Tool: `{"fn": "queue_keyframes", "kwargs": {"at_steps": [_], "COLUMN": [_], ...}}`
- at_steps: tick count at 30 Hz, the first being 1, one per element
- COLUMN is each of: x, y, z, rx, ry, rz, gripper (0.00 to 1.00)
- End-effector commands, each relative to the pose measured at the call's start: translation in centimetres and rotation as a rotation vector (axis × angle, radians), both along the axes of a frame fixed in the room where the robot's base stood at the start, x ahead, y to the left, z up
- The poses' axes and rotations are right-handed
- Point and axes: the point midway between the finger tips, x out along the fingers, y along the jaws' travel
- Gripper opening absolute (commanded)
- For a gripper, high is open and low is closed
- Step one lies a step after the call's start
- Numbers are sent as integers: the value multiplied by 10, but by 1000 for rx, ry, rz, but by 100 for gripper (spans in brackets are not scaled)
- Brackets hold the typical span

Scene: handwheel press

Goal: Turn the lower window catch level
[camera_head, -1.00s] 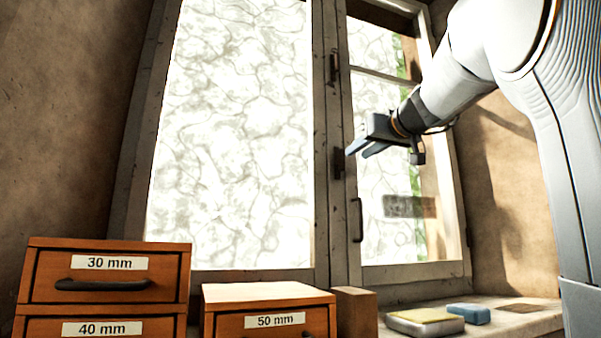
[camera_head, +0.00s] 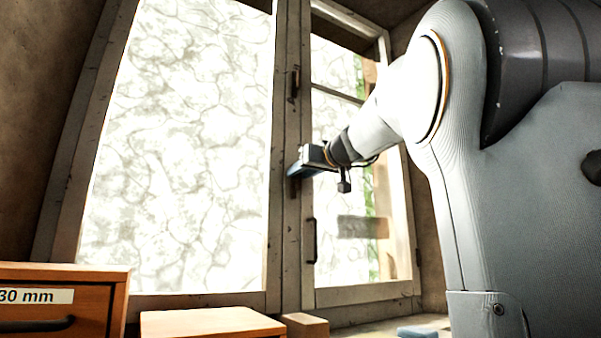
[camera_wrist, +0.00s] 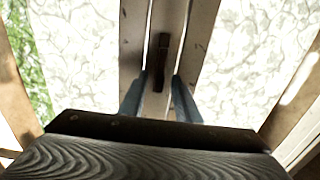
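The lower window catch (camera_head: 294,187) is a small dark bar on the frame post between the two panes. It stands upright in the wrist view (camera_wrist: 162,55), across the seam of the post. My gripper (camera_head: 294,171) is at the catch in the head view and partly covers it. In the wrist view my gripper (camera_wrist: 160,88) is open, with one blue-grey finger on each side of the catch's near end. Gaps show between fingers and catch, so it does not look gripped. Any contact in depth cannot be told.
Another dark catch (camera_head: 294,86) sits higher on the post, and a dark pull handle (camera_head: 311,241) is below on the right sash. Wooden drawer boxes (camera_head: 60,304) and a wooden block (camera_head: 306,325) stand below. A blue item (camera_head: 417,332) lies on the sill.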

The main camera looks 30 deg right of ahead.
Motion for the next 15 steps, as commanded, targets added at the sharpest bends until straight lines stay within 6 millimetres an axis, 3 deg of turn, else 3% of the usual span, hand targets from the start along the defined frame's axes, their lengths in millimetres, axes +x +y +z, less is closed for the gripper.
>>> {"fn": "queue_keyframes", "kwargs": {"at_steps": [4,9,15], "x": [0,0,-1], "y": [-1,-1,-4], "z": [0,0,0], "rx": [0,0,3], "ry": [0,0,0], "rz": [-1,-2,-3], "gripper": [28,0,0]}}
